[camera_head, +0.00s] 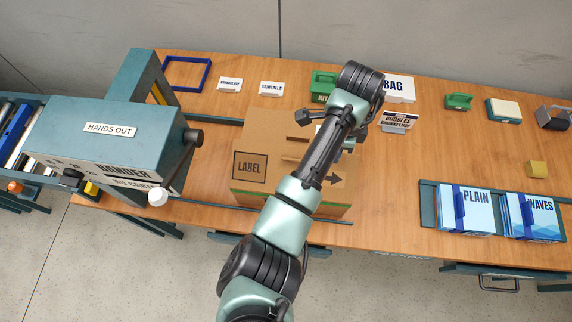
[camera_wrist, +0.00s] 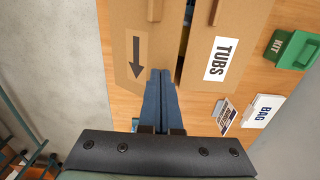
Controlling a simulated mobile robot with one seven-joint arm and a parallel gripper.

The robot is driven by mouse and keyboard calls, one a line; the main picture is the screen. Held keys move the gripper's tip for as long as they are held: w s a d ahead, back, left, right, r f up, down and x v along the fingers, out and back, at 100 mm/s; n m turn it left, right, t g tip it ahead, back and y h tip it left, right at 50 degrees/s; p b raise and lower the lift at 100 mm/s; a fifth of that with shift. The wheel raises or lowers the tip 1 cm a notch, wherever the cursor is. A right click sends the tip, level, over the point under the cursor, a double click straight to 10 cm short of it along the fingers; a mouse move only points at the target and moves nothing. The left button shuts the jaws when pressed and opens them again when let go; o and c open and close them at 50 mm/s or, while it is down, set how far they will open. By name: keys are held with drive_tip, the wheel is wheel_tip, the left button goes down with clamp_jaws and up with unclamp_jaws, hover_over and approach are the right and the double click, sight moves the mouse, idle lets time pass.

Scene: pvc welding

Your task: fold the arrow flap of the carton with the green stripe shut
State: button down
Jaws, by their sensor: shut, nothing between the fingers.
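The brown carton (camera_head: 262,130) lies on the table under my arm, with a LABEL square on top and a green stripe (camera_head: 242,188) along its lower side. Its arrow flap (camera_wrist: 128,75) shows at the left in the wrist view, with the black arrow pointing down. The TUBS flap (camera_wrist: 205,85) is to its right, and a narrow dark gap with some blue inside runs between them. My gripper (camera_wrist: 160,76) is shut and empty, with its blue fingertips at the arrow flap's edge beside the gap. I cannot tell whether they touch. In the head view my arm hides part of the carton.
The HANDS OUT machine (camera_head: 110,128) stands left of the carton. A green KIT box (camera_head: 323,84), a BAG box (camera_head: 400,90) and a small sign (camera_head: 400,121) stand behind it. A rack (camera_head: 428,205) of PLAIN and WAVES packs is at the right. The table between is clear.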

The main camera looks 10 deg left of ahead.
drive_tip(key=shift+f+b, duration=2)
drive_tip(key=shift+f, duration=1.1)
wheel_tip(320, 180, up, 10)
drive_tip(key=p, duration=1)
drive_tip(key=shift+r, duration=0.15)
